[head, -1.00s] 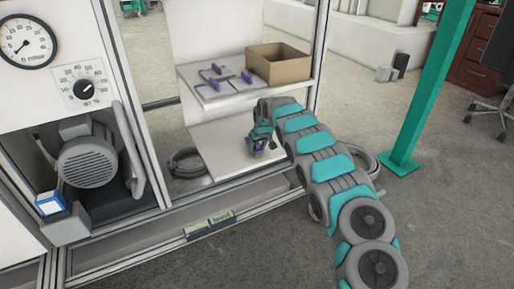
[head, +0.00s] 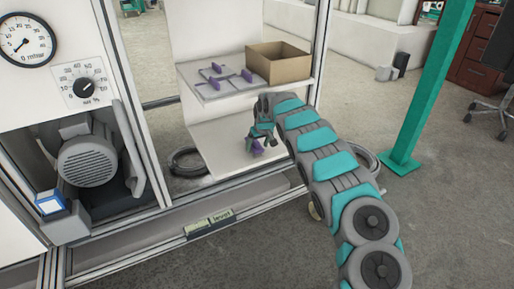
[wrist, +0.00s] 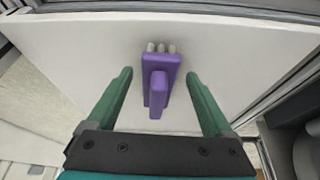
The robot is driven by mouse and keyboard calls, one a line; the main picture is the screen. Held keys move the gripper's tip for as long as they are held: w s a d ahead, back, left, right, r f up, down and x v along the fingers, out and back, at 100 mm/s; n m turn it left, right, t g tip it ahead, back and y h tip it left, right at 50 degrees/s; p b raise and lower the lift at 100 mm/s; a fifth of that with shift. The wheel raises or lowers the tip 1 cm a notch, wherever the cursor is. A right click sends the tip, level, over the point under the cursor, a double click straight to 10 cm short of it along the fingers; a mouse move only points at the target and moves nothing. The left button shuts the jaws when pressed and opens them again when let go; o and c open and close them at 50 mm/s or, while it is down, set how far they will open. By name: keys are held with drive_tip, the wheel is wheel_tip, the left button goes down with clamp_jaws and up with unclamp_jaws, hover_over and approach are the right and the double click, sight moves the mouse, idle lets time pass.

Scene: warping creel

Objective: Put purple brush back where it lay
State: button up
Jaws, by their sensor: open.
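The purple brush (wrist: 160,82) lies on the white lower shelf (wrist: 225,50), its pale bristle tufts toward the top of the wrist view. In the head view the brush (head: 256,149) shows just below my gripper (head: 258,140). In the wrist view my gripper (wrist: 160,95) is open, with one green finger on each side of the brush. Gaps show between the brush and both fingers. In the head view the fingers partly hide the brush.
Above is an upper shelf (head: 215,97) with several purple-handled pieces (head: 216,69) on grey plates and an open cardboard box (head: 280,66). A coiled hose (head: 184,163) lies left of the lower shelf. A green post (head: 425,90) stands to the right.

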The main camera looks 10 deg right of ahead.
drive_tip(key=v, duration=0.5)
drive_tip(key=shift+w+d+r, duration=0.15)
drive_tip(key=shift+w+d, duration=0.1)
drive_tip(key=shift+s+r, duration=0.3)
drive_tip(key=shift+r, duration=0.15)
drive_tip(key=shift+d, duration=0.1)
drive_tip(key=s+d+r+m+g+h, duration=0.1)
drive_tip(key=s+d+r, duration=0.1)
drive_tip(key=s+r, duration=0.45)
drive_tip(key=s+d+r+m+g+h, duration=0.1)
drive_tip(key=s+d+r, duration=0.15)
drive_tip(key=s, duration=0.75)
drive_tip(key=s+d+r+m+g+h, duration=0.1)
drive_tip(key=s+d+r, duration=0.1)
drive_tip(key=s+r, duration=0.5)
drive_tip(key=s+a+f+g, duration=0.1)
drive_tip(key=s+a, duration=0.1)
drive_tip(key=s, duration=1.1)
drive_tip(key=s+a+f+g+y, duration=0.1)
drive_tip(key=s+a, duration=0.2)
drive_tip(key=s, duration=1)
drive_tip(key=s+a+f+g+y, duration=0.1)
drive_tip(key=s+a+f, duration=0.1)
drive_tip(key=s, duration=1.2)
drive_tip(key=shift+a, duration=0.65)
drive_tip(key=shift+c, duration=0.3)
